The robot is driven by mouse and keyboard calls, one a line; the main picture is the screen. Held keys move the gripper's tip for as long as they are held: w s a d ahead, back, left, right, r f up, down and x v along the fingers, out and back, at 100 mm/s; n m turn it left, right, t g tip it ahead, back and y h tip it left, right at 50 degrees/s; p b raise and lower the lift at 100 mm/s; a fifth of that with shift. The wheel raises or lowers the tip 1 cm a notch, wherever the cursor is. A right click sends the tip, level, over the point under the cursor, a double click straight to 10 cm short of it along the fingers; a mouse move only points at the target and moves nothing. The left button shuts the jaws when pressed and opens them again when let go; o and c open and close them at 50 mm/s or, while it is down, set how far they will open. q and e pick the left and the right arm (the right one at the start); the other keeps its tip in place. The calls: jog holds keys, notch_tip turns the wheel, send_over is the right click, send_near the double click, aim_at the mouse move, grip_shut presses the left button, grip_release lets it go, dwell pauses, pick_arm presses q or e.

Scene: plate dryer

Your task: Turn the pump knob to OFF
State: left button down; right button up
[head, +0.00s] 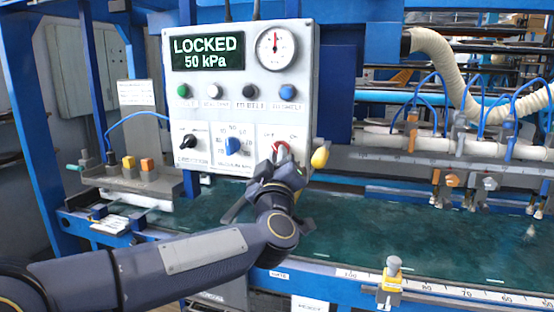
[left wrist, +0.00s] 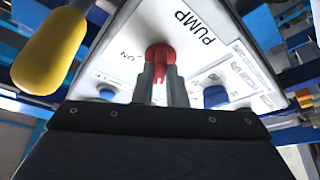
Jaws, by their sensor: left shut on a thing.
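The red pump knob (left wrist: 160,58) sits on the white control panel (left wrist: 120,88) beside the printed words PUMP and ON. My left gripper (left wrist: 160,84) is shut on the knob, with one finger on each side of it. In the head view the red knob (head: 281,148) shows at the panel's lower right, partly hidden by my left gripper (head: 279,160). The display (head: 208,52) reads LOCKED 50 kPa. My right gripper is not in view.
A yellow handle (head: 320,157) sticks out close to the right of my left gripper. A blue dial (head: 234,146) and a black knob (head: 188,142) are left of the red knob. The green bed (head: 350,240) lies below the panel.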

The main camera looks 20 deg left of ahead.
pick_arm(q)
jog(key=shift+d+n+g+y, duration=0.1)
jog(key=shift+n+g+y, duration=0.25)
jog(key=shift+n, duration=0.65)
jog(key=c, duration=1.5)
grip_release()
jog(key=shift+o, duration=0.2)
jog(key=v, duration=0.7)
jog(key=shift+s, duration=0.4)
